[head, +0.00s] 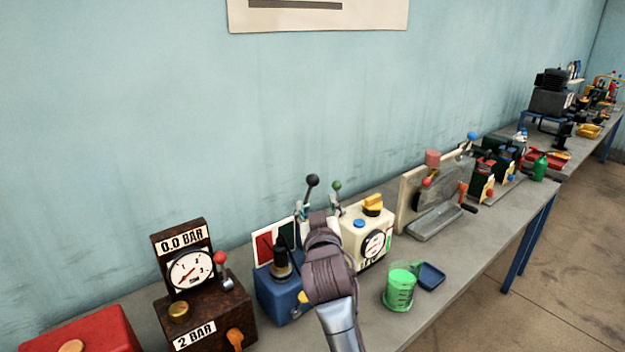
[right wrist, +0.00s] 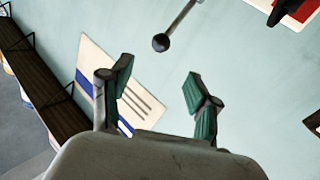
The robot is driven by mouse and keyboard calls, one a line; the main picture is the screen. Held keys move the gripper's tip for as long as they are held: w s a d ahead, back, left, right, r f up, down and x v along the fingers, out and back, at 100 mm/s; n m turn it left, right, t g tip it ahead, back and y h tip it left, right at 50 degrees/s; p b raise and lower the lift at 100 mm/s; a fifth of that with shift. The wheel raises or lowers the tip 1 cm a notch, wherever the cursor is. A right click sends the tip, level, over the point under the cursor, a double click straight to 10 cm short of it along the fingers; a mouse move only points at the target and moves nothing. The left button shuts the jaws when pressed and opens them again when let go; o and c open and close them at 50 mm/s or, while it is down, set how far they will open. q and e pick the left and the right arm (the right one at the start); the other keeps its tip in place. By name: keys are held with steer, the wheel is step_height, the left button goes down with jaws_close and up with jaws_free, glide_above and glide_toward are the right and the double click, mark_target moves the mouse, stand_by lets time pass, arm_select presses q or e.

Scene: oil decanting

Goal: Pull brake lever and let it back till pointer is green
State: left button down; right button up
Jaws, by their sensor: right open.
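The black-knobbed lever (head: 312,181) stands up behind my right gripper in the head view; its lower end is hidden. I cannot tell for sure that it is the brake lever. My right gripper (head: 318,208) is open and empty, fingers pointing toward the lever. In the right wrist view the black knob (right wrist: 161,42) lies beyond the gap between the open fingertips (right wrist: 158,78), apart from them. A red and dark green panel (head: 264,251) stands behind a blue box (head: 272,301); which colour its pointer is on is too small to tell. My left gripper is not in view.
A brown pressure gauge box (head: 237,311) stands left of the blue box. A cream box (head: 366,240) with a yellow knob and a green-knobbed lever (head: 337,186) are close to the right. A green beaker (head: 400,288) and blue tray (head: 431,276) stand at the bench (head: 497,252) front.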

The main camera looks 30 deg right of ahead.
mark_target(313, 182)
steer(key=p+x, duration=0.3)
steer(key=x, duration=0.9)
steer(key=shift+d, duration=0.1)
steer(key=shift+w+d+f, duration=0.15)
steer(key=shift+w+d, duration=0.1)
steer(key=shift+w, duration=0.2)
jaws_close()
